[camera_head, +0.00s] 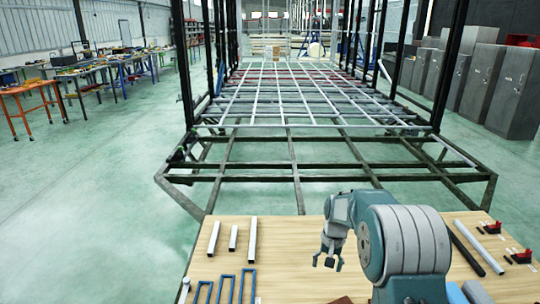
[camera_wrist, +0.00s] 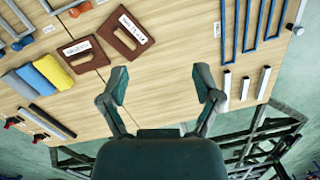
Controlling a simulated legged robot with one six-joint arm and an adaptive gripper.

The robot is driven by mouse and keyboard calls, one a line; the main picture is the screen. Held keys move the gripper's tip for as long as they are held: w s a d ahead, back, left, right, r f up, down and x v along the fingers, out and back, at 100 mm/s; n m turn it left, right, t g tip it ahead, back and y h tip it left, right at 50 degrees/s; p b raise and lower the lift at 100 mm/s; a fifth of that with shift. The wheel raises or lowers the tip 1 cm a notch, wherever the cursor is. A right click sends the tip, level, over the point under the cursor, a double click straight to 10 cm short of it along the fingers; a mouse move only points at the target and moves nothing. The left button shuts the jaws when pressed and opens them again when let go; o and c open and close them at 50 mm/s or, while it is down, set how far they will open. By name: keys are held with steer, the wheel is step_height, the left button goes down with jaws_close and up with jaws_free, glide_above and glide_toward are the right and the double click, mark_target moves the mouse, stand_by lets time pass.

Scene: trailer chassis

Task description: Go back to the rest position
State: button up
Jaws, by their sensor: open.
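My gripper (camera_head: 328,262) hangs over the wooden table (camera_head: 290,235) in the head view, at the end of my folded arm. In the wrist view my gripper (camera_wrist: 162,88) has its two fingers spread wide, with only bare table top between them. Nothing is held. The trailer chassis frame (camera_head: 290,180) of metal beams stands beyond the table.
Several metal bars (camera_head: 252,236) and blue U-shaped frames (camera_head: 225,287) lie left of my gripper. Brown plates (camera_wrist: 128,36) and coloured blocks (camera_wrist: 52,72) show in the wrist view. Grey cabinets (camera_head: 512,92) stand right; workbenches (camera_head: 35,92) stand left. Green floor (camera_head: 95,190) is clear.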

steer(key=s+r+n+t, duration=0.1)
steer(key=s+r+t, duration=0.2)
steer(key=s+r, duration=1.3)
steer(key=s+r+n+t, duration=0.1)
steer(key=s+r, duration=0.1)
steer(key=s, duration=0.6)
steer(key=s+a+r+t, duration=0.1)
steer(key=s+r+t, duration=0.1)
steer(key=s, duration=0.6)
steer(key=shift+r+n+h, duration=0.4)
steer(key=shift+s+a, duration=0.1)
